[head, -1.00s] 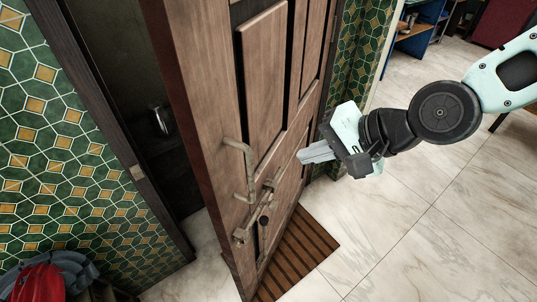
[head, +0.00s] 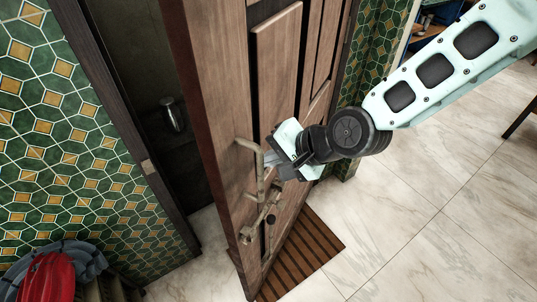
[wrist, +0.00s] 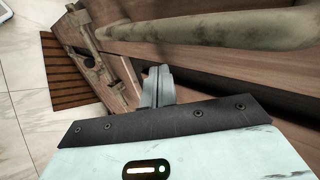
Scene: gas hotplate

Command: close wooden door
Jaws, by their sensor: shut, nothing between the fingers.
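The wooden door (head: 288,88) stands partly open, with a dark doorway gap on its left. Its worn handles and latch (head: 262,196) are on the face toward me. My gripper (head: 272,160) is at that face, beside the upper handle. In the wrist view my gripper (wrist: 158,88) has its fingers together with nothing between them. The fingertips are very near the door (wrist: 200,60), and I cannot tell whether they touch it. A long handle bar (wrist: 215,30) crosses the top of the wrist view in front of the camera.
The doorway's dark frame (head: 128,125) is at the left, beside a green and yellow tiled wall (head: 50,120). A brown slatted mat (head: 305,255) lies on the floor by the door. A red item (head: 50,278) is at lower left.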

